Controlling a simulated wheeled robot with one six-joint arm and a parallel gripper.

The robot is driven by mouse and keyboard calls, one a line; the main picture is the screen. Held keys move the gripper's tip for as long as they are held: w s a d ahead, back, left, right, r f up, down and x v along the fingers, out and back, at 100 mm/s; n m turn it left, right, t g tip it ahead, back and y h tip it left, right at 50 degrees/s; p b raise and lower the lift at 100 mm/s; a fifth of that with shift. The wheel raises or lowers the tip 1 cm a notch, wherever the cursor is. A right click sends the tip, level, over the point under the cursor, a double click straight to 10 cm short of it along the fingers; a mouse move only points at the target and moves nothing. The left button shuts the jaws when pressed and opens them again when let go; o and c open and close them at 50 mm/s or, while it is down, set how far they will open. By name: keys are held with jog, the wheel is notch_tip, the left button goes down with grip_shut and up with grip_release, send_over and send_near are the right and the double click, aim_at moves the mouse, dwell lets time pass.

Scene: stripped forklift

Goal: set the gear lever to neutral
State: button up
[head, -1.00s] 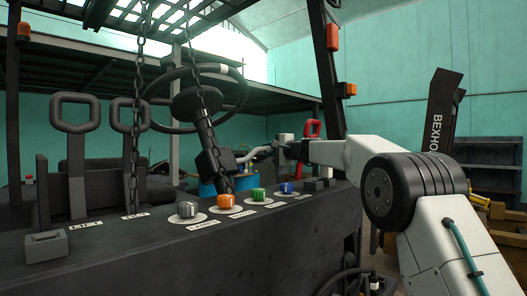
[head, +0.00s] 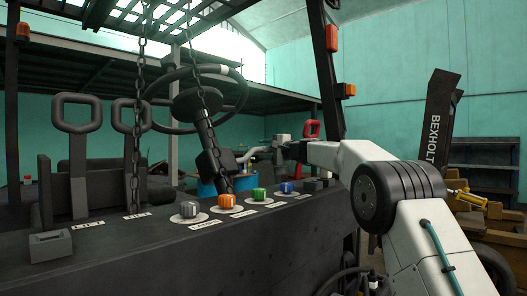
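A pale lever (head: 256,151), which looks like the gear lever, sticks out to the right from the steering column below the steering wheel (head: 190,128). Its outer end meets my gripper (head: 281,145) in the picture. My gripper is small and seen from behind my arm. Its fingers are not clear, so I cannot tell whether they are open, shut or touching the lever. The lever's exact position is also hard to read.
The dark dashboard (head: 150,255) carries several coloured knobs, among them an orange one (head: 226,201) and a blue one (head: 286,188). Chains (head: 136,120) hang in front of the wheel. A red handle (head: 313,127) stands behind my wrist, near a dark post (head: 326,75).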

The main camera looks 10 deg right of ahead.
jog(key=v, duration=0.7)
jog(key=shift+s+d, duration=0.1)
jog(key=shift+s, duration=0.15)
